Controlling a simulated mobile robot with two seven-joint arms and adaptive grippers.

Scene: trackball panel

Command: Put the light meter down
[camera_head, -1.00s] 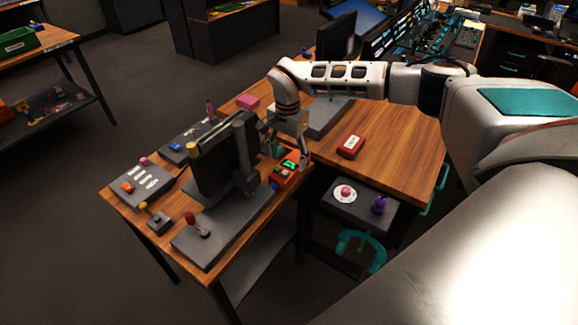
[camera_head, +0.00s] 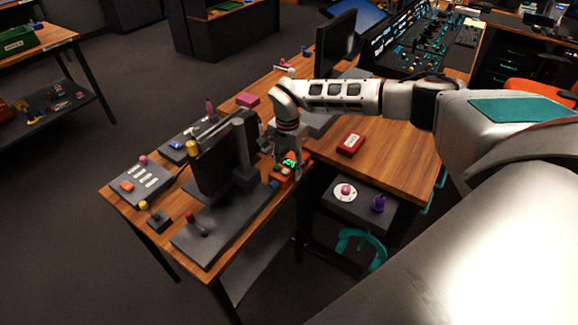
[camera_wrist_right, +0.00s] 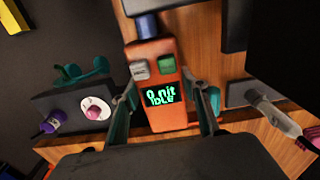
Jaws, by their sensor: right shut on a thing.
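The light meter (camera_head: 281,178) is an orange box with a blue end and a lit green display. It is at the right edge of the wooden desk in the head view, beside the dark monitor. My left gripper is not in view.
The dark monitor (camera_head: 216,160) on its grey base (camera_head: 218,235) stands close left of the meter. A red box (camera_head: 350,144) lies on the desk to the right. Bare wood surrounds the red box.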

